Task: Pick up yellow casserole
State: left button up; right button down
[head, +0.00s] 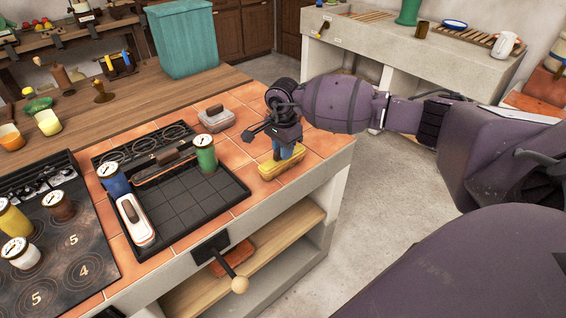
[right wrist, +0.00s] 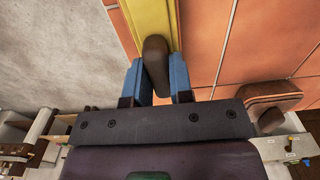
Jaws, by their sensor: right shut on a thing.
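The yellow casserole (head: 270,171) sits on the orange tiled counter near its right edge in the head view. It also shows in the right wrist view as a yellow lid (right wrist: 152,22) with a dark brown handle (right wrist: 156,62). My right gripper (head: 288,156) points down over the casserole. In the right wrist view its two blue fingers (right wrist: 157,82) are on either side of the brown handle, shut on it. The casserole appears to rest on the tiles; a gap beneath it cannot be made out. My left gripper is not in view.
A black tray (head: 182,205) with several canisters and a white-and-brown dish (head: 135,219) lies left of the casserole. A grey lidded dish (head: 215,118) stands behind. A wooden-knobbed handle (head: 239,284) sticks out at the counter's front. Tiles around the casserole are mostly clear.

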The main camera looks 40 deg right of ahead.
notch_tip(320, 180, up, 20)
jog(key=p, duration=0.1)
jog(key=shift+f, duration=0.15)
dwell(0.3)
